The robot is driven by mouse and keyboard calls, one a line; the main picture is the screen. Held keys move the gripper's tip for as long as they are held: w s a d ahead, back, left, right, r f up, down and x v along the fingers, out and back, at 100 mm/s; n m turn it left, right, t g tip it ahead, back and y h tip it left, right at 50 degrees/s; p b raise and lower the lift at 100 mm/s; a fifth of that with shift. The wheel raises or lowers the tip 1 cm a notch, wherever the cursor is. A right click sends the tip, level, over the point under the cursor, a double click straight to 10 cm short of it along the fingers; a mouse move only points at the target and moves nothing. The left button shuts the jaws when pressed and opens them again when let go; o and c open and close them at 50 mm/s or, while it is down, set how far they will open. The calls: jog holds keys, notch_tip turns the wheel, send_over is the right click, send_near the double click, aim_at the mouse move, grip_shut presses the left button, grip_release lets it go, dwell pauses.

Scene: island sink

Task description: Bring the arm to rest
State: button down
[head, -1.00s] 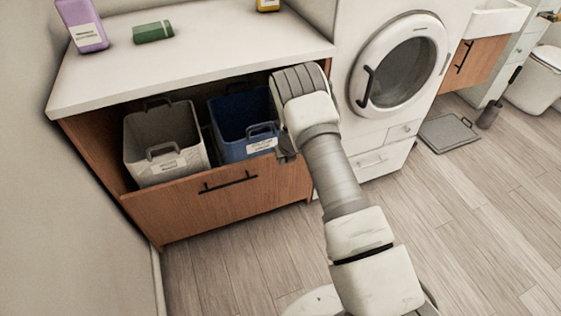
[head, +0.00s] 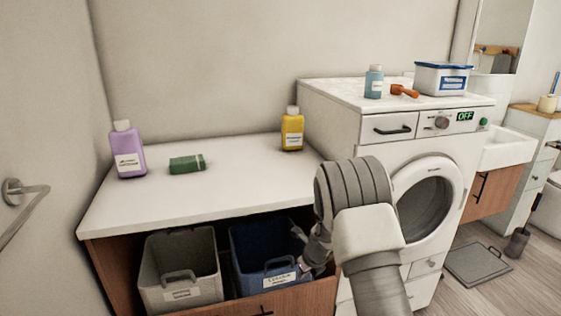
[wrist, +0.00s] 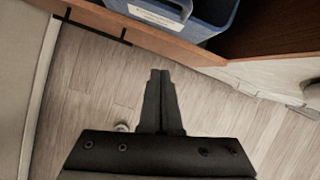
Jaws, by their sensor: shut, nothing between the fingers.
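My gripper (wrist: 159,78) is in the lower middle of the wrist view, with its two dark fingers together and nothing between them. It points at the floor just outside the open drawer (wrist: 130,32). In the head view my arm rises from the bottom right and bends at the wrist. The gripper there is mostly hidden behind my arm, beside the right end of the blue bin (head: 262,285).
The drawer also holds a grey bin (head: 165,293). The white counter (head: 230,200) bears a purple bottle (head: 128,152), a green packet (head: 187,164) and a yellow bottle (head: 292,130). A washing machine (head: 428,200) stands right of my arm. Wood floor lies beyond.

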jog(key=s+r+n+y, duration=0.1)
jog(key=s+r+n, duration=0.6)
jog(key=r, duration=0.6)
jog(key=s+r+n, duration=0.6)
jog(key=r+n, duration=0.1)
jog(key=r, duration=0.5)
jog(key=s+d+r+n+t+h, duration=0.1)
jog(key=s+d+r+n+h, duration=0.2)
jog(key=s+n, duration=0.7)
jog(key=s+d+r+n, duration=0.3)
jog(key=s+r+n, duration=0.15)
jog(key=s, duration=0.85)
notch_tip(320, 180, up, 15)
jog(key=p, duration=1.5)
jog(key=shift+s+d+n+p, duration=0.3)
jog(key=shift+s+d+n, duration=0.05)
jog(key=shift+n, duration=0.1)
jog(key=shift+r, duration=0.1)
